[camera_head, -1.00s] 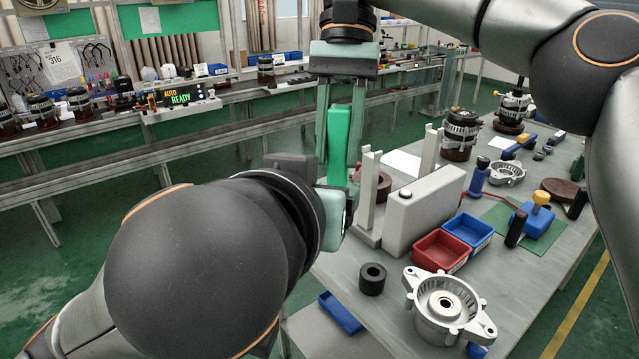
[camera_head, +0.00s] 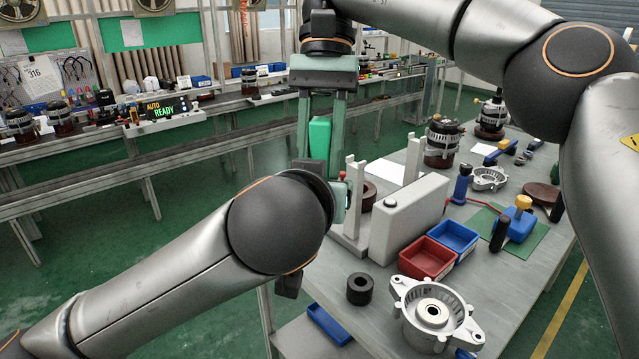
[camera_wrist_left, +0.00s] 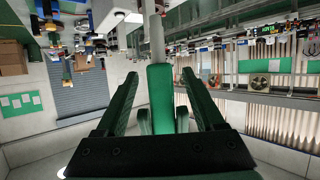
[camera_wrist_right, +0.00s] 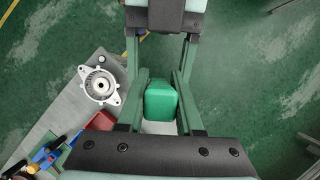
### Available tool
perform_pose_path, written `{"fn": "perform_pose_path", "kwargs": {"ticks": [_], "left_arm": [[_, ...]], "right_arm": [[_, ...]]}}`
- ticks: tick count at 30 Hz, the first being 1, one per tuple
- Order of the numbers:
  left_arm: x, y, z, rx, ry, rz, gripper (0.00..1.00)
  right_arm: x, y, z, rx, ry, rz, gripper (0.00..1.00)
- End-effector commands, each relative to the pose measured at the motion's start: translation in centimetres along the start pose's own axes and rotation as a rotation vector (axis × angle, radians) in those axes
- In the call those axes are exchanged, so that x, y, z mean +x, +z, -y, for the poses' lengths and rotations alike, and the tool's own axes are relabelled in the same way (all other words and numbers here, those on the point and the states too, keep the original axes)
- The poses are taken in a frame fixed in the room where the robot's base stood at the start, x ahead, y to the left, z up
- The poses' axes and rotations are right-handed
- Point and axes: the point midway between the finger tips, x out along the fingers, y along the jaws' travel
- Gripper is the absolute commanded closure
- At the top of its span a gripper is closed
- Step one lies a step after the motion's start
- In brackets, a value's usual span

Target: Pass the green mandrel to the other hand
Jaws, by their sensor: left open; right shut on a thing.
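The green mandrel (camera_head: 320,137) hangs below my right gripper (camera_head: 321,150), between its two long fingers, which are shut on it. My left gripper (camera_head: 322,175) is just under it, mostly hidden behind my left forearm. In the left wrist view the mandrel (camera_wrist_left: 160,92) stands between the spread, open fingers of my left gripper (camera_wrist_left: 158,80), with a gap on each side. In the right wrist view the mandrel's green end (camera_wrist_right: 161,102) lies between the right fingers, and my left gripper (camera_wrist_right: 162,50) faces it from the top.
The workbench (camera_head: 388,285) holds a grey upright fixture (camera_head: 408,215), red bin (camera_head: 428,259), blue bin (camera_head: 454,236), black ring (camera_head: 360,289) and pale alternator housing (camera_head: 432,312). The fixture is close right of the grippers. Open floor lies left.

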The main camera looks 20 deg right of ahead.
Motion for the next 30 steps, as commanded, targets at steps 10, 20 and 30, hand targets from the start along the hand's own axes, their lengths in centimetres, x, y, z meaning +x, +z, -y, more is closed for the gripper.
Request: {"fn": "perform_pose_path", "kwargs": {"ticks": [10,20,30], "left_arm": [[0.35,-0.04,0.03,0.0,0.0,-0.001,0.31],[0.33,-0.03,0.03,0.0,0.0,-0.001,0.68],[0.32,-0.03,-0.01,0.0,0.001,-0.001,1.0]], "right_arm": [[-0.06,0.04,0.0,0.0,-0.001,0.0,1.0],[-0.06,0.03,0.0,-0.001,-0.001,-0.001,1.0],[-0.06,0.04,0.02,-0.001,-0.002,-0.001,1.0]]}}
